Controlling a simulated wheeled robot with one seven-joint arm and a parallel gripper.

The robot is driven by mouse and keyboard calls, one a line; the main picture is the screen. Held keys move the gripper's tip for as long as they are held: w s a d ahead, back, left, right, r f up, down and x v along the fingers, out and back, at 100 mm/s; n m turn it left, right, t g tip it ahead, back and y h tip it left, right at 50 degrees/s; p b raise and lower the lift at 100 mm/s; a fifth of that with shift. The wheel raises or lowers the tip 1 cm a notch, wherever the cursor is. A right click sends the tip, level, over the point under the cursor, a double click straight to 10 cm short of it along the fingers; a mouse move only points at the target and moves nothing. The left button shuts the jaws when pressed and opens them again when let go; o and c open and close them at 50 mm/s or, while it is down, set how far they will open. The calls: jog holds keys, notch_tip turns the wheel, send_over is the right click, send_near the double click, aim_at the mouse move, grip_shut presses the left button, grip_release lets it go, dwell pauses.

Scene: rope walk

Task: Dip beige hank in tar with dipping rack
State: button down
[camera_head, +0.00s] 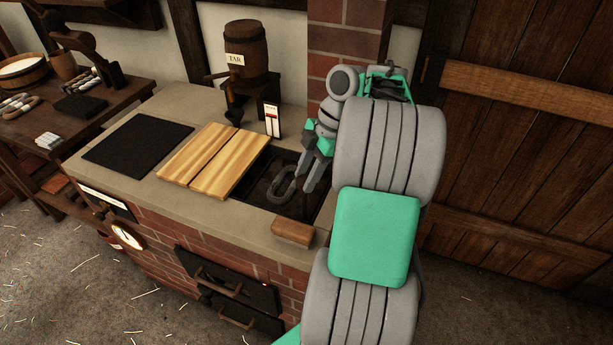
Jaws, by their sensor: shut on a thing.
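The tar vat (250,187) is a dark rectangular opening in the stone top of a brick stove. My gripper (298,188) reaches down over its right part, with its fingers shut. A dark grey loop (281,188) shows at the fingertips, over or in the opening. It looks like part of the dipping rack, and my gripper seems shut on it. The rest of the rack is hard to make out against the dark vat. I cannot pick out the beige hank there. My arm hides the right side of the opening.
Two pale wooden boards (194,151) lie left of the opening, beside a black plate (137,144). A tar barrel (246,48) and a small gauge card (272,120) stand behind. A wooden block (293,231) sits at the front edge. The left bench (118,98) holds small goods.

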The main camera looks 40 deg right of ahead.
notch_tip(320, 180, up, 4)
jog(key=shift+r+p, duration=0.1)
jog(key=shift+p, duration=0.9)
jog(key=shift+w, duration=0.1)
jog(key=c, duration=1.2)
grip_release()
jog(key=shift+c, duration=0.2)
jog(key=o, duration=0.3)
jog(key=p+v, duration=0.4)
jog(key=v, duration=0.3)
jog(key=shift+d+r, duration=0.15)
jog(key=shift+r, duration=0.1)
